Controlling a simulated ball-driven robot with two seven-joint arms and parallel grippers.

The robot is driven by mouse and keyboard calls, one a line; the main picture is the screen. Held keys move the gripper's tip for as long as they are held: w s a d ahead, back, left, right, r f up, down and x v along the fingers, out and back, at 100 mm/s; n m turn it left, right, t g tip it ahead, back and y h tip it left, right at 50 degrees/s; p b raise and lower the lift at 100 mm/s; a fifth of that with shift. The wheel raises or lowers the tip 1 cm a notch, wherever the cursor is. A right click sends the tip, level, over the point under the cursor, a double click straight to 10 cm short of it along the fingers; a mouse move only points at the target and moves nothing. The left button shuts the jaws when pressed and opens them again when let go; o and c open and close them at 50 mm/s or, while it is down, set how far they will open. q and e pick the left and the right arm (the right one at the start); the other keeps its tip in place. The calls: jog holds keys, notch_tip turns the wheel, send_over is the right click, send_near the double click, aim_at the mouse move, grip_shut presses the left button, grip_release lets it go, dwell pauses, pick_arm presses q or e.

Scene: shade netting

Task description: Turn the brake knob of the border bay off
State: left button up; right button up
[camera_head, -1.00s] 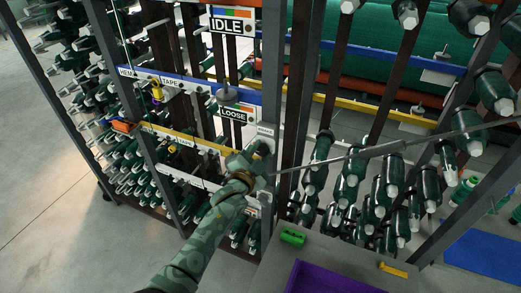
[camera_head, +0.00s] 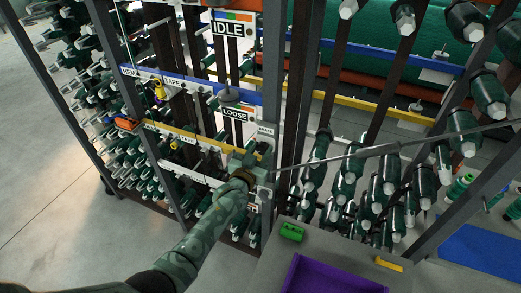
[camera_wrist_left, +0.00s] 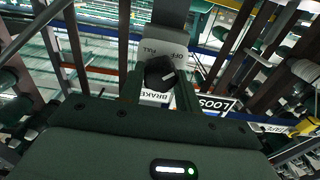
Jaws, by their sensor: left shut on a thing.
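The brake knob (camera_wrist_left: 160,75) is a dark round knob with a white mark, on a light plate (camera_wrist_left: 166,49) lettered OFF and FULL, with BRAKE lettered below. The white mark slants toward the right in the left wrist view; I cannot tell its exact setting. My left gripper (camera_wrist_left: 158,84) is shut on the knob, one finger on each side. In the head view my left gripper (camera_head: 256,158) is at the grey post, just below a small white label, and hides the knob. My right gripper is not in view.
A LOOSE sign (camera_head: 235,115) hangs left of the post, below an IDLE sign (camera_head: 231,28). Racks of green bobbins (camera_head: 345,185) stand on both sides. A thin grey rod (camera_head: 375,150) crosses at right. A purple tray (camera_head: 330,277) and green block (camera_head: 291,231) lie in front.

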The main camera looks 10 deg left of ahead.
pick_arm(q)
jog(key=shift+f+n, duration=0.2)
jog(key=shift+n, duration=0.1)
jog(key=o, duration=1)
jog(key=shift+r, duration=0.1)
jog(key=shift+c, duration=0.2)
jog(key=s+a+p, duration=0.1)
jog(key=s+a, duration=0.2)
jog(key=s, duration=1.3)
jog(key=shift+a, duration=0.1)
